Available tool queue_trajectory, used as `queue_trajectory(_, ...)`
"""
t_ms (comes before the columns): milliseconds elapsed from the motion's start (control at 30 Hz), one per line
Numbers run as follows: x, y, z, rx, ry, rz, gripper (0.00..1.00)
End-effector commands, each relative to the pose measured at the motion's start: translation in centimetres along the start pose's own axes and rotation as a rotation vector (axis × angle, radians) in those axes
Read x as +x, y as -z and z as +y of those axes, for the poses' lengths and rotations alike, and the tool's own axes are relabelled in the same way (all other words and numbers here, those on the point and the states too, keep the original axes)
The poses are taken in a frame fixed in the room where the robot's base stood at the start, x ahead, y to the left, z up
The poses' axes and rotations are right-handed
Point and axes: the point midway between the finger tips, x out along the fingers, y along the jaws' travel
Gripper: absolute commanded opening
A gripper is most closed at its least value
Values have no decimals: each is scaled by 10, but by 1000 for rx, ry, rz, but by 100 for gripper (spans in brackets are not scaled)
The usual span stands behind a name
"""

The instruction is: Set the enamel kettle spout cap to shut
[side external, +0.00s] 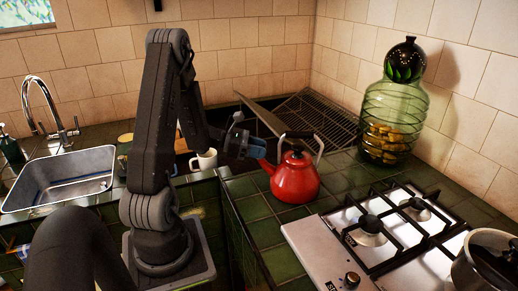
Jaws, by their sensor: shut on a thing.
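The red enamel kettle (294,180) stands upright on the green tiled counter, with a black lid knob and a raised handle (320,146). Its spout (265,166) points left and up toward my gripper. My gripper (258,150) is at the spout's tip, reaching in from the left, with its jaws shut on the spout cap. The cap itself is hidden by the fingers and too small to make out, so I cannot tell its angle.
A white mug (205,158) stands left of my gripper. A metal sink (60,180) is at far left. A wire rack (318,120) lies behind the kettle. A green glass jar (389,110) stands back right. A gas hob (375,238) and a pot (487,262) are at front right.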

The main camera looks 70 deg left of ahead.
Motion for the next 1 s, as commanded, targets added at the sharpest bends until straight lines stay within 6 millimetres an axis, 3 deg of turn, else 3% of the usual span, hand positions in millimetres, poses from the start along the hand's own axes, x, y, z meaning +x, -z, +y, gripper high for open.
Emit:
queue_trajectory(167,1,0,-1,-1,5,0,12)
queue_trajectory(200,1,0,-1,-1,5,0,40)
queue_trajectory(433,0,0,-1,-2,3,0,62)
queue_trajectory(767,1,-1,0,1,2,20,62)
queue_trajectory(1000,4,-7,0,8,2,198,62)
